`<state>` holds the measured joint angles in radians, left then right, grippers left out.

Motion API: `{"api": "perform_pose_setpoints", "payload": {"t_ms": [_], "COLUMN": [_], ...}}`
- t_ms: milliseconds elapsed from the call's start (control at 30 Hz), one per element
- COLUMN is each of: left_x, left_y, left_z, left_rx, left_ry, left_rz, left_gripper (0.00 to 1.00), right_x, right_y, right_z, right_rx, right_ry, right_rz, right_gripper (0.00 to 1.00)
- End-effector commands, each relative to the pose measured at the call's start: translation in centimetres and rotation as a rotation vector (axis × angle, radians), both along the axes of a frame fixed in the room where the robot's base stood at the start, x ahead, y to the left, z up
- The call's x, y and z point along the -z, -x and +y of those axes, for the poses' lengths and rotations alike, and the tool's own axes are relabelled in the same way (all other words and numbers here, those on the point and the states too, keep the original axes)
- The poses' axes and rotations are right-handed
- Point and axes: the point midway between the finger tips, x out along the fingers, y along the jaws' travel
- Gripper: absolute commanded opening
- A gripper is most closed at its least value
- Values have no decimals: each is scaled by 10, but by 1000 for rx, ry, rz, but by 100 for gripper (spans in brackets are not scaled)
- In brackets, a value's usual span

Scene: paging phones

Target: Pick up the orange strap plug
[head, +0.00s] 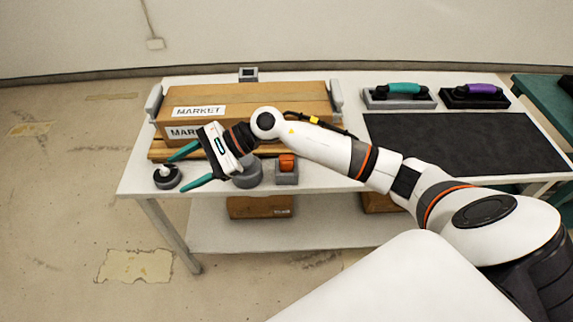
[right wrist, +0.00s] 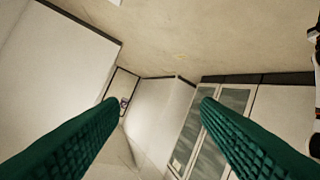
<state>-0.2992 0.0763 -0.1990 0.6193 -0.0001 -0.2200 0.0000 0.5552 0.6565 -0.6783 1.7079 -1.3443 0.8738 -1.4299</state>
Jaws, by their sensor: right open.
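The orange strap plug (head: 287,161) sits upright in a grey block holder (head: 287,178) at the front edge of the table. My right gripper (head: 178,171) is open and empty to the left of the plug, its green fingers pointing left, away from it. In the right wrist view, the two green fingers (right wrist: 160,100) are wide apart with nothing between them, and only room walls and cabinets show beyond. The plug is not in that view. My left gripper is not in view.
Another grey round piece (head: 248,176) is partly hidden. Phones with teal (head: 404,89) and purple (head: 482,88) handsets and a dark mat (head: 460,143) lie right.

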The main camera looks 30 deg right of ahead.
Motion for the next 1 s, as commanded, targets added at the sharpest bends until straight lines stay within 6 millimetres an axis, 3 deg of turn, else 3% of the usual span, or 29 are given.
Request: {"api": "perform_pose_setpoints", "payload": {"t_ms": [100, 200, 300, 433, 567, 1000], "left_x": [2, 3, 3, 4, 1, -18], "left_y": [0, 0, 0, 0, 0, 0], "left_z": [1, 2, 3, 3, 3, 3], "left_rx": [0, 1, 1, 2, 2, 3], "left_ry": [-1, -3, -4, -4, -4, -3], "left_rz": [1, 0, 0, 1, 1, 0], "left_gripper": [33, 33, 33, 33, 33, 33], "right_x": [23, 31, 25, 11, 10, 71], "right_y": [-6, -12, -14, -12, -10, -9], "right_z": [-59, -125, -185, -237, -255, -255], "right_rx": [-234, -418, -560, -673, -718, -719], "right_ry": [437, 762, 1008, 1190, 1251, 1251], "right_rz": [-212, -295, -303, -266, -240, -240], "right_gripper": [57, 57, 57, 57, 57, 57]}}
